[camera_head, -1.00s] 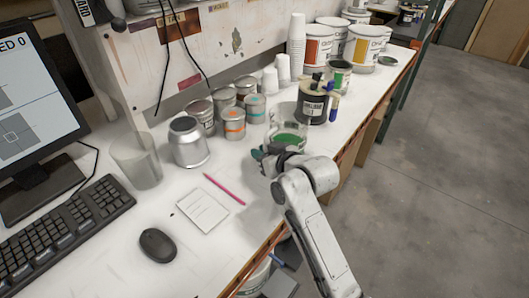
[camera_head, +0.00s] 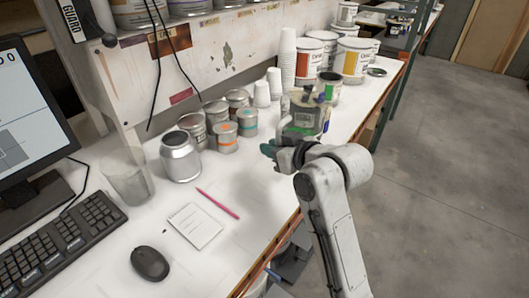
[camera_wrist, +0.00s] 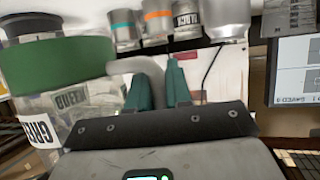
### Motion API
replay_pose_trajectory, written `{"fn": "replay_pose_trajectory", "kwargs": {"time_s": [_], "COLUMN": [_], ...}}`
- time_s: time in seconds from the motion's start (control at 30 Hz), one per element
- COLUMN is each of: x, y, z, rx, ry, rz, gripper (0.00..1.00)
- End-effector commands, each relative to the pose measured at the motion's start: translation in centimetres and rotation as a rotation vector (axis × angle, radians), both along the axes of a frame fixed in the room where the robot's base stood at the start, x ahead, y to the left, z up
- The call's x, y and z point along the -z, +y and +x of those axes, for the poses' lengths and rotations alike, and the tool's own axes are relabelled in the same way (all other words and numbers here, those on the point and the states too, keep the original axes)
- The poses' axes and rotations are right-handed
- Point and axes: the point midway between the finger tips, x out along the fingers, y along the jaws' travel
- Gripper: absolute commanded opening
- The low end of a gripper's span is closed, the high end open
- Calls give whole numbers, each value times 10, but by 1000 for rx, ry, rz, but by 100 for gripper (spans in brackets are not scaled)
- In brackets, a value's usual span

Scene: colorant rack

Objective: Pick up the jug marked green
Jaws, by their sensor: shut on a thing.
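The jug marked green (camera_head: 300,119) is clear, with green contents and a handle toward my gripper (camera_head: 270,148). In the wrist view the jug (camera_wrist: 62,65) fills the left side, with a broad green band and a label reading GREEN. My gripper (camera_wrist: 161,88) has teal fingers shut on the jug's pale handle (camera_wrist: 128,66). The jug is up off the white bench. Part of its near side is hidden by my gripper and wrist in the head view.
A dark pot with pens stands behind the jug, partly hidden. Several paint cans (camera_head: 223,136) and a silver can (camera_head: 180,158) stand to the left. Stacked white cups (camera_head: 287,58) and big tubs (camera_head: 355,60) are at the back. A pink pencil (camera_head: 217,203) and notepad (camera_head: 195,226) lie in front.

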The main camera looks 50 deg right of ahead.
Motion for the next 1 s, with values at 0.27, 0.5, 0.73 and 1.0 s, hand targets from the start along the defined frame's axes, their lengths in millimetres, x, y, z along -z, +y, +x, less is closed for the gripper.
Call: {"fn": "replay_pose_trajectory", "kwargs": {"time_s": [0.27,0.5,0.73,1.0], "x": [-15,-29,-34,-36], "y": [-3,-4,-5,-6], "z": [-34,-57,-70,-79], "rx": [2,1,0,0], "ry": [-4,1,1,1], "rz": [-2,0,0,-1], "gripper": [0,0,0,0]}}
